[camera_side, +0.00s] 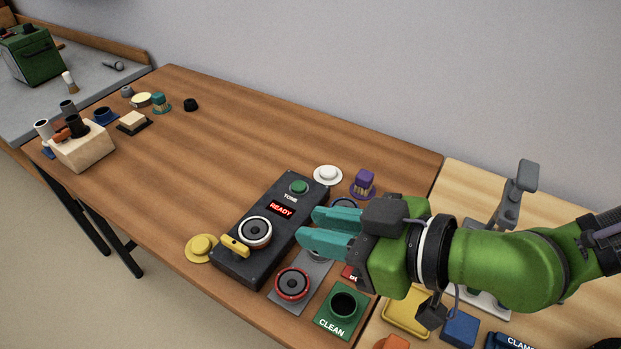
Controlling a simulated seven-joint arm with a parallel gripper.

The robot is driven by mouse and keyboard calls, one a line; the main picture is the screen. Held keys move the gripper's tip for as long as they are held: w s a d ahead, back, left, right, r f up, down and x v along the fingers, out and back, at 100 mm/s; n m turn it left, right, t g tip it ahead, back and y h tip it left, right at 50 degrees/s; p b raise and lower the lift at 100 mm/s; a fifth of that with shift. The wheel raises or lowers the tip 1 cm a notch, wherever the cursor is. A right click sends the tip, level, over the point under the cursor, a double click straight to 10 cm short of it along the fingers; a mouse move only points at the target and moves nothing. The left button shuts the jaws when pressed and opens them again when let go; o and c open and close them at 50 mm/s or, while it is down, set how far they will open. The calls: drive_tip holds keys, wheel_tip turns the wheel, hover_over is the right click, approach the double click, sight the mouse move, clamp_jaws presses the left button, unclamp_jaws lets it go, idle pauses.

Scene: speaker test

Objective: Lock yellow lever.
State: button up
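The yellow lever (234,246) sits at the front left of a dark tester box (246,267), beside a round speaker (255,233) with a light rim seated on the box. The box also has a green button (299,187), a TONE label and a red display (281,209) reading READY. My gripper (307,225) has two teal fingers, spread apart with nothing seen between them. It is over the right side of the box, pointing left, to the right of the speaker and apart from the lever.
A yellow hat-shaped piece (201,247) lies left of the box. A red-rimmed speaker (292,284) on a grey plate and a green CLEAN bin (341,311) are in front of my gripper. White (328,174) and purple (364,183) pieces stand behind. The table's left middle is clear.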

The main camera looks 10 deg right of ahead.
approach(237, 244)
drive_tip(key=x, duration=0.9)
drive_tip(key=shift+c, duration=0.3)
clamp_jaws()
